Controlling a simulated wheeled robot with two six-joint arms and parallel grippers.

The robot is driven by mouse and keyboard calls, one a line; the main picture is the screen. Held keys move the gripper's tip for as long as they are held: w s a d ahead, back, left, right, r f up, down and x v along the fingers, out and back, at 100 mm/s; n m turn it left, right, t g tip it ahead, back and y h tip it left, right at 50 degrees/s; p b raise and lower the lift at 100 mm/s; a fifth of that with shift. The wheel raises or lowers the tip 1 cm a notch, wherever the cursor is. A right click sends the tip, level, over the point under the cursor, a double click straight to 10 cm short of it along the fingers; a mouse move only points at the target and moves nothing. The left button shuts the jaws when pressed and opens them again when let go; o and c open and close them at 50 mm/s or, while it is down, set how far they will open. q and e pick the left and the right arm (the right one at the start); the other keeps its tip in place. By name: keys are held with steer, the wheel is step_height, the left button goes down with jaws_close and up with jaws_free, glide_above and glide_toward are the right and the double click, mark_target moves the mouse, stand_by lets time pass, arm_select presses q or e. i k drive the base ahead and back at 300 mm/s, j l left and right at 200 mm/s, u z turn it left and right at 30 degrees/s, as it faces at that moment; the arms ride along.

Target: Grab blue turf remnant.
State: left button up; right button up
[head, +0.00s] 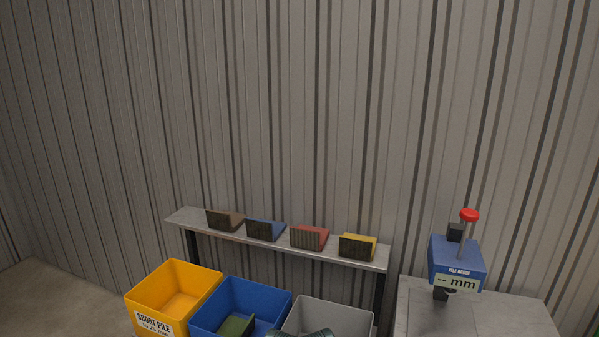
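The blue turf remnant (266,229) lies on a narrow grey shelf (180,218) against the wall. It is second from the left in a row, between a brown remnant (226,219) and a red remnant (309,237). A yellow remnant (358,246) is at the right end. The remnants sit apart from each other, with dark faces toward me. Neither of my grippers can be made out in the head view. Nothing covers the blue remnant.
In front of the shelf stand a yellow bin (142,299) labelled short pile, a blue bin (271,294) holding a green piece (236,326), and a grey bin (352,318). A teal ribbed object (308,333) shows at the bottom edge. A pile gauge (457,266) stands on a right table (528,318).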

mark_target(260, 228)
steer(key=i+j+z, duration=0.85)
steer(key=j, duration=0.15)
steer(key=i+j+z, duration=0.1)
steer(key=j+z, duration=0.15)
steer(key=j, duration=0.15)
